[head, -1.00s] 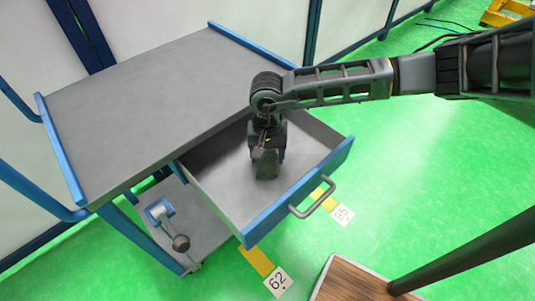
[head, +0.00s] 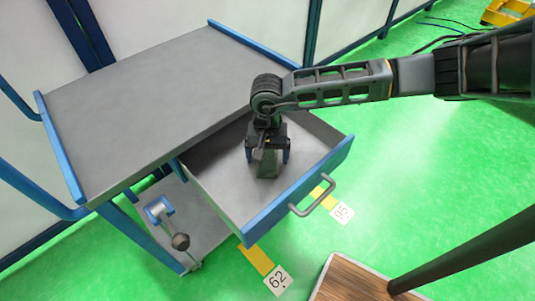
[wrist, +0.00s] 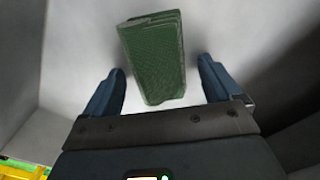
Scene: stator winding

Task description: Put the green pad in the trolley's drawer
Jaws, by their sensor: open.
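The green pad (wrist: 155,60) stands between the two spread fingers of my gripper (wrist: 162,85) in the wrist view, with a gap on each side. In the head view the pad (head: 266,163) is inside the trolley's open drawer (head: 222,196), at or just above its floor; I cannot tell whether it touches. My gripper (head: 267,156) points down into the drawer, its fingers open on either side of the pad. The drawer is pulled out from under the grey trolley top (head: 150,105) and has a blue front with a grey handle (head: 314,197).
The drawer's walls surround my gripper. A lower shelf (head: 190,225) of the trolley carries a small blue and grey part (head: 165,213). A wooden surface (head: 350,283) is at the bottom right. The green floor (head: 430,180) to the right is largely clear.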

